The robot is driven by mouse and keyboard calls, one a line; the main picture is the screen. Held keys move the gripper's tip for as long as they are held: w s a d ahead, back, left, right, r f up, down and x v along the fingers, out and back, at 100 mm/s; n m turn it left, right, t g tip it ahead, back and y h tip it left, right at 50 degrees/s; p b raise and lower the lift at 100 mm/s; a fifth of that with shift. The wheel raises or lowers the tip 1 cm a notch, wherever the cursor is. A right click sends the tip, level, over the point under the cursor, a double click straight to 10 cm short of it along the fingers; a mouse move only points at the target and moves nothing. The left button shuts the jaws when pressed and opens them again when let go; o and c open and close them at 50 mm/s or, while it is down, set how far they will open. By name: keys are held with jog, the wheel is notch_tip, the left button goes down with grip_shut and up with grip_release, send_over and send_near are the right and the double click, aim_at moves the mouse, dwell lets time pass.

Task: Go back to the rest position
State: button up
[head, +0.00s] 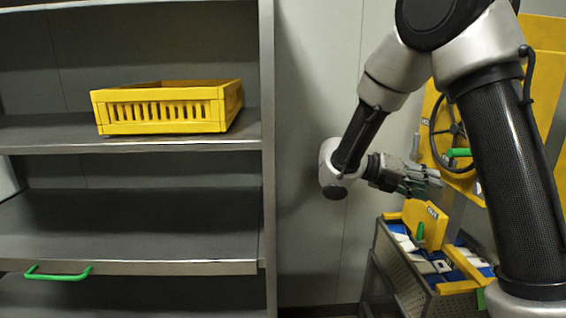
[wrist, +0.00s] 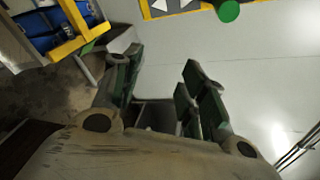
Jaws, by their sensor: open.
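My gripper (head: 425,180) is at the right in the head view, at the end of my bent arm, in front of the yellow panel and above the grey cart. In the wrist view my gripper (wrist: 163,85) has its two dark green-padded fingers spread apart. Nothing is between them. My arm hides part of the yellow panel and the cart in the head view.
A grey shelf rack (head: 130,267) with a yellow crate (head: 165,110) and a green handle (head: 58,274) stands at left. At right are a yellow panel (head: 545,35) with a handwheel (head: 436,130) and a perforated cart (head: 398,285). Bare wall (head: 310,90) lies between.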

jog(key=s+f+m+g+y, duration=0.1)
jog(key=s+f+m+y, duration=0.2)
jog(key=s+m+y, duration=1.25)
jog(key=s+r+m+t, duration=0.6)
jog(key=r+m, duration=0.1)
jog(key=m, duration=0.7)
jog(key=shift+s+a+r+t+h, duration=0.2)
jog(key=shift+s+t+h, duration=0.1)
jog(key=shift+h, duration=0.05)
